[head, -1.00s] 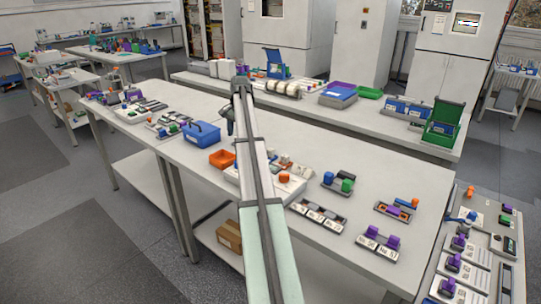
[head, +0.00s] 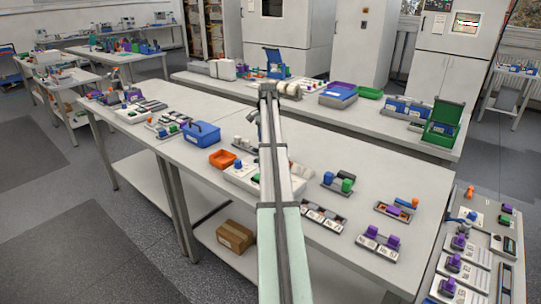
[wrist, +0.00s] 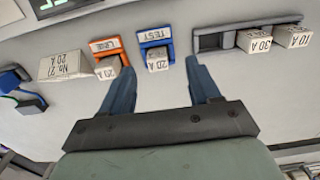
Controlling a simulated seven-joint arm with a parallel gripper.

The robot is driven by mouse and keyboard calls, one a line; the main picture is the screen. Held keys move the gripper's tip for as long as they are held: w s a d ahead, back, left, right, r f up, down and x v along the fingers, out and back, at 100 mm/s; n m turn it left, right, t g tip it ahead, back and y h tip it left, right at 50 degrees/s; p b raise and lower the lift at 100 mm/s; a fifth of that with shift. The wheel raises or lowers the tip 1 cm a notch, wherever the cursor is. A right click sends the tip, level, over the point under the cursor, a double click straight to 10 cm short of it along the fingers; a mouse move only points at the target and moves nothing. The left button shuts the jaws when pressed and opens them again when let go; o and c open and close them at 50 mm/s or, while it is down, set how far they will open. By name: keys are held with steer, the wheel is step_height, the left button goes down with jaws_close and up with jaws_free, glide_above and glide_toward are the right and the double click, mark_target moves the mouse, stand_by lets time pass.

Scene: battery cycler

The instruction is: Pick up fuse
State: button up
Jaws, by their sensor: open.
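In the wrist view, a white fuse (wrist: 157,60) marked 20 A sits in a blue holder (wrist: 170,34) labelled TEST. Another white 20 A fuse (wrist: 107,69) sits in an orange holder (wrist: 92,45) beside it, at left. A grey holder (wrist: 210,41) at right has an empty slot and carries fuses marked 30 A (wrist: 254,42) and 10 A (wrist: 292,37). My gripper (wrist: 158,66) is open, with its blue fingers either side of the TEST fuse in the picture. Its left finger overlaps the view near the orange-holder fuse. I see no contact.
A blue part (wrist: 30,102) with a wire is at the left edge. In the head view, a blue box (head: 201,133) and an orange tray (head: 222,158) stand left of my arm.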

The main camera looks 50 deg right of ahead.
steer(key=shift+s+d+f, duration=0.1)
steer(key=shift+d+f, duration=0.05)
steer(key=shift+f, duration=0.85)
steer(key=shift+s+d+f, duration=0.1)
steer(key=shift+d+f, duration=0.05)
steer(key=shift+f, duration=0.9)
steer(key=shift+s+d+f, duration=0.1)
steer(key=shift+d+f, duration=0.05)
steer(key=shift+f, duration=0.85)
steer(key=shift+c, duration=0.2)
jaws_close()
steer(key=shift+r, duration=0.2)
